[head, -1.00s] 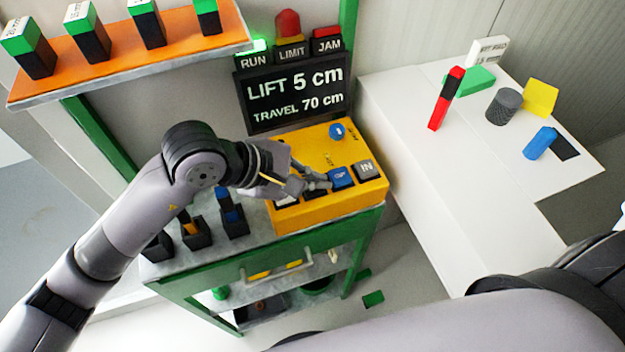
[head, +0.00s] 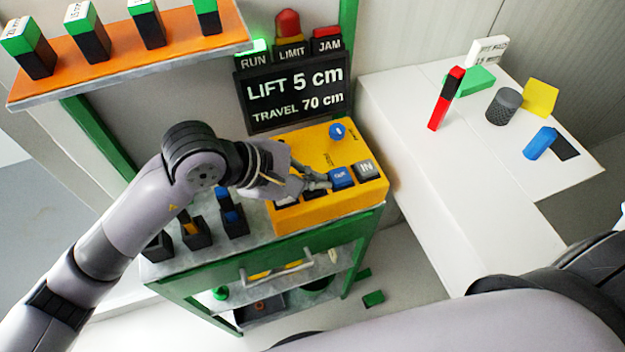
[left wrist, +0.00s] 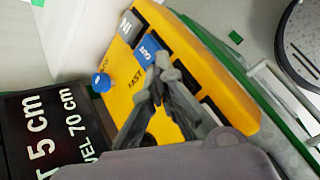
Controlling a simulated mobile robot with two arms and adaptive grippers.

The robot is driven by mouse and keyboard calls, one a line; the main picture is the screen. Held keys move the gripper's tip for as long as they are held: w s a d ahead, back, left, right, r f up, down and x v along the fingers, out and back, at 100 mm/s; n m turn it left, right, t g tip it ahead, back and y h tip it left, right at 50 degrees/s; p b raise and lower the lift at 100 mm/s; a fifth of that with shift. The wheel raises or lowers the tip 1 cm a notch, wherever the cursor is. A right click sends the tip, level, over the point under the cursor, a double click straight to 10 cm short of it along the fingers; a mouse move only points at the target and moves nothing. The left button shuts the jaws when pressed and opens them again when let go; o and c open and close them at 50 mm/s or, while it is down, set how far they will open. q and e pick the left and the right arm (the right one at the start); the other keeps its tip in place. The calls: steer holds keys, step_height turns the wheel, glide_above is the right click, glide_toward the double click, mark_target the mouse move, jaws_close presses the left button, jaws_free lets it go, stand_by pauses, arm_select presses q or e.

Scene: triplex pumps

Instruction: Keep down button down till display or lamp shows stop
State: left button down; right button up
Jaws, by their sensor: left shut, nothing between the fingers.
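The yellow button box (head: 290,150) carries a row of buttons, among them a blue one (head: 341,177) and a grey one (head: 365,169). My left gripper (head: 326,185) is shut and empty, its tips at a dark button beside the blue one. The tips hide most of that button, so contact and its label cannot be told. In the left wrist view the shut fingers (left wrist: 157,80) reach over the box, near the blue button (left wrist: 150,50). The display (head: 295,93) reads LIFT 5 cm and TRAVEL 70 cm. The RUN lamp (head: 252,47) glows green.
LIMIT (head: 290,50) and JAM (head: 327,45) lamps stand beside RUN, with a red dome above LIMIT. A blue knob (head: 337,131) sits on the box. An orange shelf (head: 130,62) hangs upper left. A white table (head: 430,170) with loose objects is at right.

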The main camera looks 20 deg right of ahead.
mark_target(314, 190)
stand_by(0.8)
arm_select(q)
steer(key=shift+r+p, duration=0.3)
steer(key=shift+r, duration=0.65)
step_height(314, 190, up, 5)
steer(key=shift+p, duration=1)
